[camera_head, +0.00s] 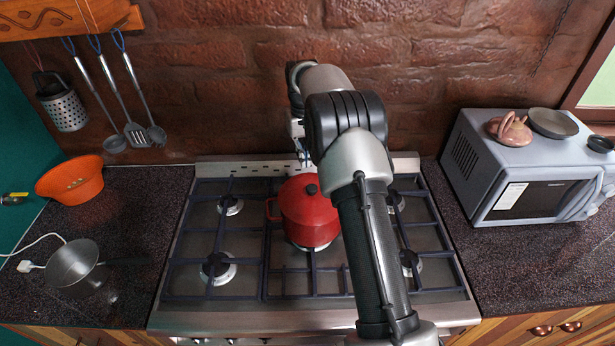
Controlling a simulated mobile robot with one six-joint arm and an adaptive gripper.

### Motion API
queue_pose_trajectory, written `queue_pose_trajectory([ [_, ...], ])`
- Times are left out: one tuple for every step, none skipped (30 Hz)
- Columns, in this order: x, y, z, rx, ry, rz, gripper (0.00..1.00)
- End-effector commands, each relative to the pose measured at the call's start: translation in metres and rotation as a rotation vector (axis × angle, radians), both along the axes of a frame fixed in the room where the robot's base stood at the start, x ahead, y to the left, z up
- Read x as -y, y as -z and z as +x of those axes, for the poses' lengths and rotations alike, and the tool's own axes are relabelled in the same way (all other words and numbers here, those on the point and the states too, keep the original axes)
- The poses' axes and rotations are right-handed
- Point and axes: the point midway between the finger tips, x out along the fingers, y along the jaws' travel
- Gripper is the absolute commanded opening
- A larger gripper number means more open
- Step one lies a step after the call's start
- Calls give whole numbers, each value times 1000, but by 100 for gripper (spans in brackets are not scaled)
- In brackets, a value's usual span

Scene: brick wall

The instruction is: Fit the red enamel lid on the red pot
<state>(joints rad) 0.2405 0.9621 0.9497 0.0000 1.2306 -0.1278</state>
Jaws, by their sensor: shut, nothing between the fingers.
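The red pot (305,228) stands on the middle of the stove, with a side handle showing at its left. My gripper (304,158) is mostly hidden by my arm; a small part shows behind and above the pot, near the wall.
The stove (180,318) has free burners around the pot. A microwave (480,148) with small items on top stands right. An orange bowl (72,182) and a grey pan (73,265) are on the left counter. Utensils hang on the brick wall (215,80).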

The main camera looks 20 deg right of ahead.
Motion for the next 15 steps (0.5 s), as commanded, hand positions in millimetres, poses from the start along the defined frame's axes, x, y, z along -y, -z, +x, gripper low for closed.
queue_pose_trajectory([
  [0, 14, -1, -3, 0, 0, 0],
  [0, 21, -1, -5, 0, 2, 0],
  [0, 29, -1, -3, 0, 0, 0],
  [0, 36, -1, -3, 0, 0, 0],
  [0, 42, -1, -3, 0, 0, 0],
  [0, 42, -4, 0, 0, 0, 0],
  [-1, 40, -7, 1, 0, 0, 0],
  [-1, 40, -11, 1, 0, 0, 0],
  [-2, 40, -15, 1, 0, 0, 0],
  [-2, 40, -19, 0, 0, 0, 0],
  [-2, 40, -22, 1, 0, 0, 0],
  [-3, 40, -26, 0, 0, 0, 0],
  [-3, 40, -28, 0, 0, 0, 0],
  [-3, 40, -30, 1, 0, 0, 0],
  [-4, 40, -33, 1, 0, 0, 0],
])
